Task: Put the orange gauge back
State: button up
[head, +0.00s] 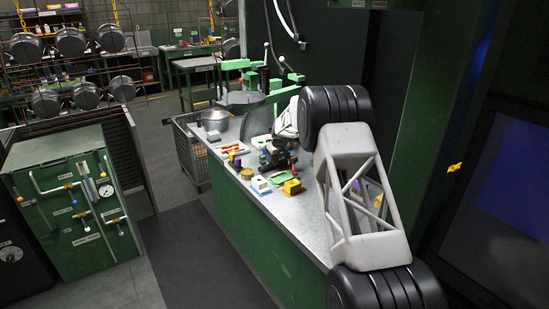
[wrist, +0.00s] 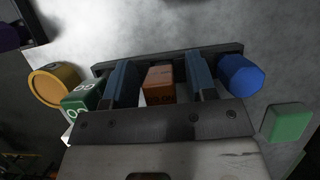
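The orange gauge (wrist: 159,84), a small orange block with dark lettering, sits between my fingers in the wrist view. My gripper (wrist: 160,80) is open, with one blue-grey finger on each side of the gauge. A narrow gap shows at the left and a wider one at the right, so the fingers do not look closed on it. Its lower part is hidden by the gripper body. In the head view my gripper (head: 278,156) is low over the bench among small items, and I cannot make out the gauge there.
In the wrist view a gold round piece (wrist: 53,86) and a green lettered block (wrist: 82,98) are left of the fingers. A blue faceted piece (wrist: 240,75) and a green block (wrist: 287,123) are right. The bench (head: 240,205) holds a yellow block (head: 292,187) and a pot (head: 215,120).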

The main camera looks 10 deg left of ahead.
dwell(0.3)
jog(key=shift+r, duration=0.7)
jog(key=v, duration=1.1)
jog(key=shift+s+d+r, duration=0.15)
jog(key=shift+r, duration=0.15)
